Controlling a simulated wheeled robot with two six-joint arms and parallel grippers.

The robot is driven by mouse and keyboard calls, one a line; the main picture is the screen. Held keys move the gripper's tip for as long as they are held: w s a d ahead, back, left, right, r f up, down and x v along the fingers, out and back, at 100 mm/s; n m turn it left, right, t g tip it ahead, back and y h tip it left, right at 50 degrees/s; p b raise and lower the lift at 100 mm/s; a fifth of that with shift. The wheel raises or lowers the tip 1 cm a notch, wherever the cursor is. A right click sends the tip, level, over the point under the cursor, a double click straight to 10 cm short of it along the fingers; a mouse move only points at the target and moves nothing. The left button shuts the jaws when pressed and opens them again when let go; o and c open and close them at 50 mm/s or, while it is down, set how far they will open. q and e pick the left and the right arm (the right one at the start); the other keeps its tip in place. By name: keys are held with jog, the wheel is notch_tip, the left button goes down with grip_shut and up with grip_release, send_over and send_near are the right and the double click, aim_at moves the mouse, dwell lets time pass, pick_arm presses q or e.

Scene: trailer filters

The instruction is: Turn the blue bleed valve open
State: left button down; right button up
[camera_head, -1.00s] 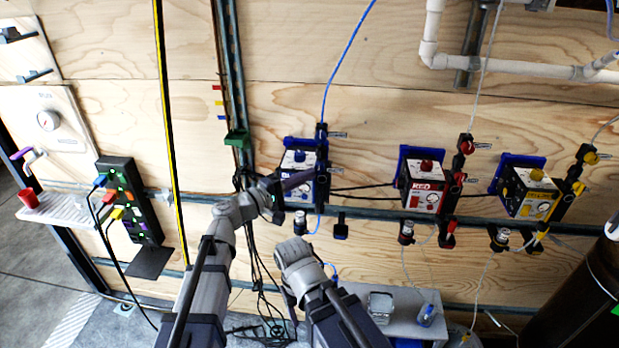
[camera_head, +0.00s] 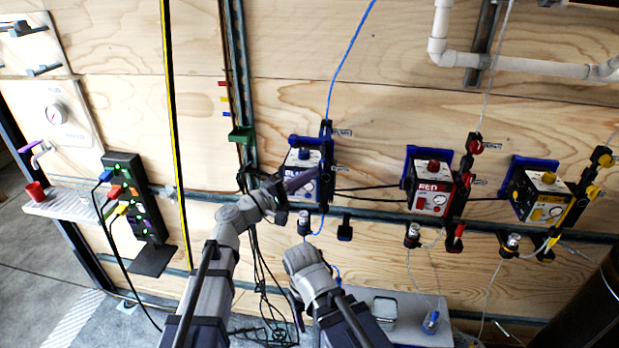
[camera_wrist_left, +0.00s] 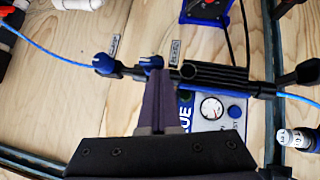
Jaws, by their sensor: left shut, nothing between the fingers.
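The blue filter unit (camera_head: 301,162) hangs on the plywood wall with a black valve bar at its right. The left wrist view shows two blue valve knobs on that bar, one at the bar's end (camera_wrist_left: 103,63) and one nearer the middle (camera_wrist_left: 151,62). I cannot read which is the bleed valve. My left gripper (camera_head: 314,174) is shut and empty in front of the blue unit. In the left wrist view its fingertips (camera_wrist_left: 158,73) overlap the lower edge of the middle knob; contact is unclear. My right arm is low, its fingers mostly hidden.
A red unit (camera_head: 432,188) and a yellow unit (camera_head: 541,197) hang to the right. A power strip (camera_head: 135,195) with coloured plugs is at the left. Blue tubing (camera_head: 345,62) runs up from the blue unit. A grey bench (camera_head: 395,300) stands below. Loose black cables hang near my arms.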

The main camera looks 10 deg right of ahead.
pick_arm(q)
jog(key=n+t+b, duration=0.1)
jog(key=b, duration=0.1)
jog(key=f+n+t+h+b, duration=0.1)
jog(key=n+b, duration=0.1)
jog(key=d+n+t+b, duration=0.1)
jog(key=n+b, duration=0.1)
jog(key=b, duration=0.1)
jog(key=shift+s+f+h, duration=0.2)
jog(key=shift+f+h, duration=0.05)
jog(key=shift+h, duration=0.05)
jog(key=shift+d+t, duration=0.1)
jog(key=shift+t, duration=0.2)
jog(key=shift+s+d+f+b, duration=0.2)
jog(key=shift+d+b, duration=0.15)
jog(key=shift+d, duration=0.3)
dwell(1.1)
jog(key=shift+s+d, duration=0.15)
jog(key=shift+d, duration=0.45)
jog(key=shift+f, duration=0.1)
dwell(1.3)
